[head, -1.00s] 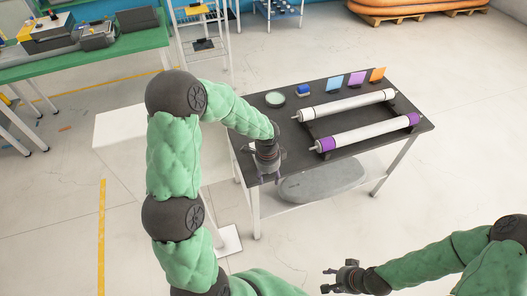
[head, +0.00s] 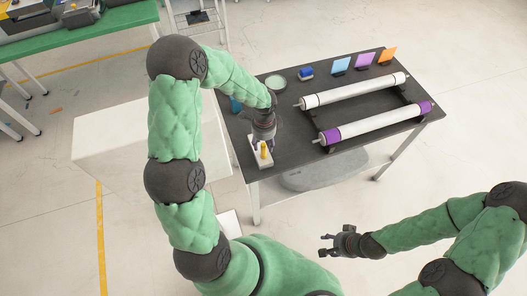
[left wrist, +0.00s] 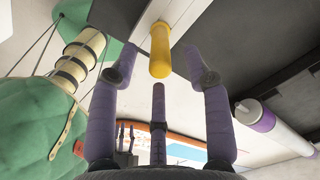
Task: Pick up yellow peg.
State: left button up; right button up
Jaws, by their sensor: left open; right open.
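The yellow peg (head: 264,149) stands on a small pale block (head: 254,163) at the near left corner of the dark table. In the left wrist view the yellow peg (left wrist: 160,50) shows just ahead of the fingertips, lined up with the gap between them. My left gripper (head: 266,138) is open and empty, close to the peg, and partly hides it in the head view. Its purple-grey fingers (left wrist: 160,82) are spread in the left wrist view. I cannot tell whether any finger touches the peg. My right gripper (head: 327,245) is open and empty in front of the table.
Two white rollers, one plain (head: 350,92) and one with purple ends (head: 378,122), lie on the dark table (head: 290,162).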

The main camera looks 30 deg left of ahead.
aim_at(263, 151)
pick_arm(q)
jog(key=shift+w+a+f, duration=0.1)
jog(key=shift+f, duration=0.6)
notch_tip(263, 151, down, 5)
jog(key=shift+r+b, duration=0.1)
jog(key=shift+b, duration=0.5)
grip_shut()
